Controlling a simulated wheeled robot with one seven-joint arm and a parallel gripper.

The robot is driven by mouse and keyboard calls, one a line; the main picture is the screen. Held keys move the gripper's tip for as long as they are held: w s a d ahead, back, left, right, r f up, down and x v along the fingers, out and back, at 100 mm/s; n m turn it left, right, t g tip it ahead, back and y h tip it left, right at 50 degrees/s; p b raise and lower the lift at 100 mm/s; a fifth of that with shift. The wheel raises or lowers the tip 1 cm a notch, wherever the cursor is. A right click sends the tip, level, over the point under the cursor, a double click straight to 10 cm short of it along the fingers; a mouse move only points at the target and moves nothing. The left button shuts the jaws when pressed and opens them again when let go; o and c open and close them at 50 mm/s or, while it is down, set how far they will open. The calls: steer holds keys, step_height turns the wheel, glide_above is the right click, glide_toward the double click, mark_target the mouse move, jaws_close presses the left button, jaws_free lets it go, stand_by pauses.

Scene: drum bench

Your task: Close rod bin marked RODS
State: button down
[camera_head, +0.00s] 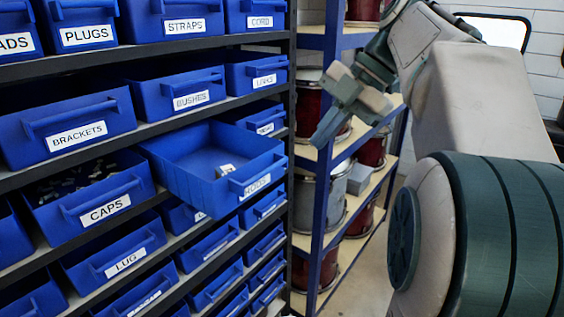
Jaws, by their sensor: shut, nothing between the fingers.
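The rod bin (213,170) is a blue plastic bin with a white front label that I can only partly read. It sticks well out of its shelf row, pulled open, with its inside showing. A small pale item lies inside near its front. Its front handle (253,173) faces lower right. My gripper (322,135) is to the right of the bin and apart from it, in front of the drum shelves. Its fingers are together and hold nothing.
Blue bins fill the dark rack, including BRACKETS (70,128), BUSHES (180,98) and CAPS (95,200). A dark rack post (292,60) stands between it and the blue-framed shelves with red drums (308,105). Open space lies in front of the rod bin.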

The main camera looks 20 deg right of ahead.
steer(key=shift+w+a+f+p, duration=0.35)
steer(key=shift+w+a+f, duration=0.35)
steer(key=shift+a+f, duration=0.4)
steer(key=shift+w+a+f+p, duration=0.4)
steer(key=shift+w+a+f, duration=0.35)
steer(key=shift+a+f, duration=0.35)
steer(key=shift+w+a+f+p, duration=0.35)
steer(key=shift+w+a+f, duration=0.35)
steer(key=shift+a+f, duration=0.4)
steer(key=shift+d+f, duration=0.15)
